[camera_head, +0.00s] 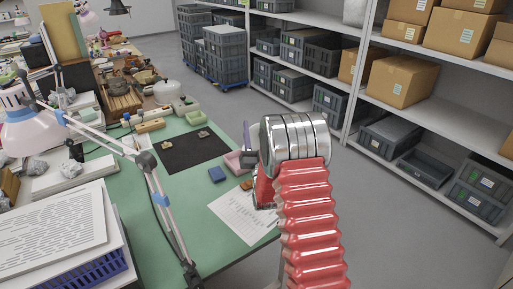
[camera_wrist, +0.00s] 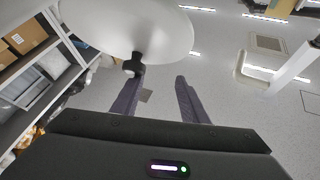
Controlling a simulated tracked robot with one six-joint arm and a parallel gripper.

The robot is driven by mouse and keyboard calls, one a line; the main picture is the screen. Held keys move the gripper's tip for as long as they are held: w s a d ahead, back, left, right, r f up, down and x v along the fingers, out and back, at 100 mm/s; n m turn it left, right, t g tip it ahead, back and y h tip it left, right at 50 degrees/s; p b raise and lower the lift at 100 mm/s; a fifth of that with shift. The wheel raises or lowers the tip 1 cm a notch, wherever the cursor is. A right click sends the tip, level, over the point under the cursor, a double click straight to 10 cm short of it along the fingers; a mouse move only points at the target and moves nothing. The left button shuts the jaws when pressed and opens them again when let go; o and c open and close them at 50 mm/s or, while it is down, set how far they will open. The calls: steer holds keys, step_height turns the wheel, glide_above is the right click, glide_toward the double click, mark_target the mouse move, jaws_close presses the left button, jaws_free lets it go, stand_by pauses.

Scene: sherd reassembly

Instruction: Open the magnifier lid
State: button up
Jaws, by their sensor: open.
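A magnifier lamp with a pale pinkish-white head (camera_head: 28,128) and a jointed grey arm with blue joints (camera_head: 110,143) stands at the left of the head view. I cannot make out its lid there. In the wrist view a large white rounded disc (camera_wrist: 125,22) with a black stem and round knob (camera_wrist: 133,66) hangs at the top; I cannot tell whether it is the magnifier lid. My gripper (camera_wrist: 157,80) has its two dark fingers apart and nothing between them. The knob is at the left fingertip; contact is unclear. In the head view my arm mostly hides the gripper.
The green table (camera_head: 150,223) holds a black mat (camera_head: 190,150), a pink tray (camera_head: 238,162), a blue box (camera_head: 217,174) and a printed sheet (camera_head: 238,218). Papers on a blue basket (camera_head: 85,275) fill the near left. Shelves with cartons (camera_head: 402,80) and grey crates stand right. Floor between is clear.

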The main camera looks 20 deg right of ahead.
steer(key=v, duration=1.3)
steer(key=shift+c, duration=0.4)
